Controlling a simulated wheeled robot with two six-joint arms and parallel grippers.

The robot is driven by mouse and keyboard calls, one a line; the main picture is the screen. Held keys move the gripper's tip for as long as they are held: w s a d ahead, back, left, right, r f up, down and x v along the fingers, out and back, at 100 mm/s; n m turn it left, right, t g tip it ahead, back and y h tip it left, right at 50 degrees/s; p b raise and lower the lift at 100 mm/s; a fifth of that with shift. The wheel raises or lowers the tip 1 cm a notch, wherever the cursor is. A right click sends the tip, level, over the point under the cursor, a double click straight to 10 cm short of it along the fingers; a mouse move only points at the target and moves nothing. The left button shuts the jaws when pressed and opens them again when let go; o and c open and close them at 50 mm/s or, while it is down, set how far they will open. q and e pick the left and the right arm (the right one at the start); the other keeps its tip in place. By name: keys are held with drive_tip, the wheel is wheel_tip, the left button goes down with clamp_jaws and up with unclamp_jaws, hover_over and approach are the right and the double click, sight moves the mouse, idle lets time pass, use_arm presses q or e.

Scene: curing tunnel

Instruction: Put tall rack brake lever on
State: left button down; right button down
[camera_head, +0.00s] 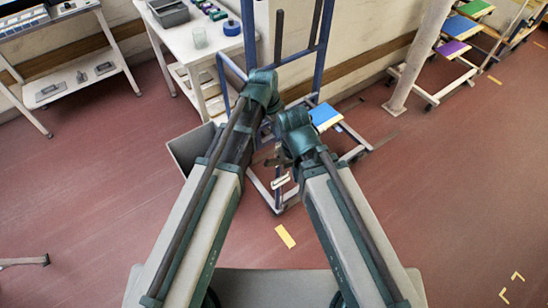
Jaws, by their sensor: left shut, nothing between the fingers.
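The tall rack is a blue upright frame (327,28) on a pale wheeled base (262,187), in the middle of the head view, partly behind my arms. My left gripper (280,181) is small in the picture, low by the base of the rack, between my two arms. It is shut and empty. I cannot tell whether it touches the rack. The brake lever cannot be told apart from the rack's lower parts and the gripper. My right arm reaches in front of the rack; its gripper is hidden.
A grey bin (188,150) stands on the floor left of the rack. A white table (199,44) with a cup and a blue roll is behind it. A pale column (424,50) and low carts (452,72) are at the right. The red floor (440,190) at right is clear.

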use_arm(q)
drive_tip(key=b, duration=1)
hover_over(276, 160)
drive_tip(key=d, duration=0.1)
drive_tip(key=f, duration=1)
drive_tip(key=shift+w+f, duration=0.1)
drive_tip(key=shift+w, duration=0.3)
drive_tip(key=shift+s+a+f+b, duration=0.25)
drive_tip(key=shift+f+b, duration=0.3)
drive_tip(key=shift+s+a+f+b, duration=0.2)
drive_tip(key=shift+a+f+b, duration=0.05)
drive_tip(key=shift+f+b, duration=0.3)
drive_tip(key=shift+s+a+f+b, duration=0.25)
drive_tip(key=shift+a+f+b, duration=0.15)
drive_tip(key=shift+b, duration=0.05)
